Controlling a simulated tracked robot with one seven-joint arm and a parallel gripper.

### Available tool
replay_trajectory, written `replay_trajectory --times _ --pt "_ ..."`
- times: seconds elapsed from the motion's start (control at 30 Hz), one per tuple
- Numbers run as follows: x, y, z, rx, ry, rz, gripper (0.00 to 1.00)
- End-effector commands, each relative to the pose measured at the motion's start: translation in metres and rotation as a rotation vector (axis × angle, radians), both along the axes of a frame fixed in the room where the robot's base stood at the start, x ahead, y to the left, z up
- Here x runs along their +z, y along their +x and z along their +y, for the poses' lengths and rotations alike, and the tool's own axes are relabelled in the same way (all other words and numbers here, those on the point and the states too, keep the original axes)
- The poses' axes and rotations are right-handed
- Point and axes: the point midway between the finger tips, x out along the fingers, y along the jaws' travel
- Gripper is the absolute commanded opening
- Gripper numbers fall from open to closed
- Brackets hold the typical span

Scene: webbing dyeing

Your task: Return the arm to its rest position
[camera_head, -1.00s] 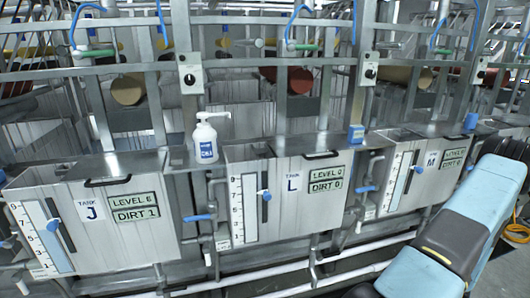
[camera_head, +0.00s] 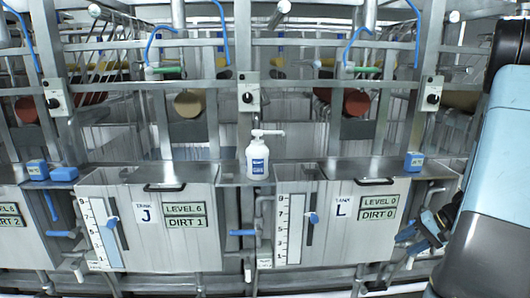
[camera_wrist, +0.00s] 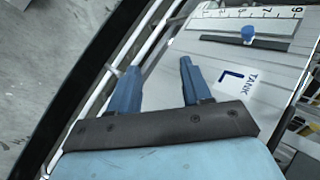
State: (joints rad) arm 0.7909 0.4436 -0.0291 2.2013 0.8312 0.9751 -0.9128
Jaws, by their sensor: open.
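My gripper (camera_wrist: 157,88) shows in the wrist view with its two blue fingers apart and nothing between them. It is near the front of tank L (camera_wrist: 260,65), whose label and level scale show beside the fingers. In the head view my blue and black arm fills the right edge, and my gripper (camera_head: 420,236) hangs low at the right, just right of tank L (camera_head: 330,240). Part of the gripper is hidden by the arm there.
Tank J (camera_head: 150,225) stands left of tank L. A white pump bottle (camera_head: 258,160) stands on the ledge between them. Blue blocks (camera_head: 50,171) sit on the ledge at left, another (camera_head: 413,161) at right. Pipes and valve handles (camera_head: 242,233) stick out below. Grey floor (camera_wrist: 40,60) shows clear.

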Motion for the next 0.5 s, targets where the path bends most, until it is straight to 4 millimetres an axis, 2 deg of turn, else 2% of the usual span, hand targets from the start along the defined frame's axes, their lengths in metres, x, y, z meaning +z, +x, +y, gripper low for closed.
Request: replay_trajectory --times 0.03,0.1,0.5 --pt "0.015 0.002 0.012 0.029 -0.025 -0.001 0.48" --pt "0.032 0.002 0.027 0.061 -0.054 0.005 0.48" --pt "0.118 -0.013 0.108 0.215 -0.242 0.011 0.48"
